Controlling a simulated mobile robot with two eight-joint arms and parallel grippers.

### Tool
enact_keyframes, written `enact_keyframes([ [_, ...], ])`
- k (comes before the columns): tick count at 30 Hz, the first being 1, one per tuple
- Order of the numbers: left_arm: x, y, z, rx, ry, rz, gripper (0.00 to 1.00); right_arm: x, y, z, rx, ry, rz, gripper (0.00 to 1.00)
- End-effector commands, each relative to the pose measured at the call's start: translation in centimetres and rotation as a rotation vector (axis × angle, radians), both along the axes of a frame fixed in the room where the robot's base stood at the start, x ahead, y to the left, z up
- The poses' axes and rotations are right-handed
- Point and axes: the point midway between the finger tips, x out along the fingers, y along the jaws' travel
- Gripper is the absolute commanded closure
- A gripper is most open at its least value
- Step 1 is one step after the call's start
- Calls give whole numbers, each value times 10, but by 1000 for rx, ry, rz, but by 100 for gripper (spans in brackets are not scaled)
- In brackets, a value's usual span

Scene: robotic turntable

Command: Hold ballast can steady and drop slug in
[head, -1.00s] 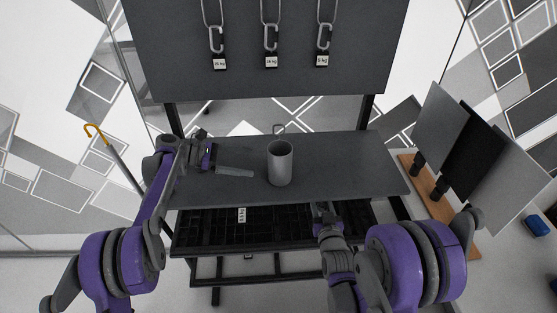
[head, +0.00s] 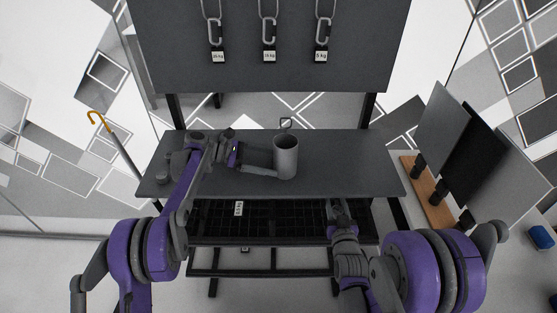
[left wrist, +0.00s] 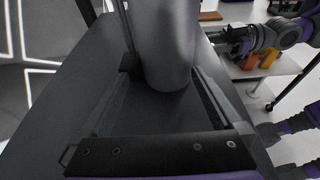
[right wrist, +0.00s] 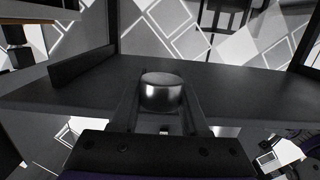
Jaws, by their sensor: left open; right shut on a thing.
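The ballast can (head: 286,158), a grey open-topped cylinder, stands upright on the dark table (head: 350,170). My left gripper (head: 272,160) reaches it from the left, low on its side. In the left wrist view the can (left wrist: 168,45) stands between the open fingers (left wrist: 168,80), with a gap to each finger. My right gripper (head: 335,205) is at the table's front edge, right of the can. In the right wrist view it is shut on the slug (right wrist: 161,92), a short shiny metal cylinder. The slug is hidden in the head view.
Carabiners with labelled weights (head: 269,56) hang on the board behind the table. A black rack (head: 280,220) lies below the front edge. Upright panels on a wooden base (head: 428,190) stand at the right. The table right of the can is clear.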

Motion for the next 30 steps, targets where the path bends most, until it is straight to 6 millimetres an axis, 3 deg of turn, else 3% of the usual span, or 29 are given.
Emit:
enact_keyframes([
  [10,-1,-4,-1,0,-1,1,0,-1,0,-3,0,1,0,100],
  [27,-1,-4,-1,0,-1,1,100,-1,0,-3,0,1,0,100],
  [30,-1,-4,-1,0,-1,1,100,-1,0,-3,0,1,0,100],
])
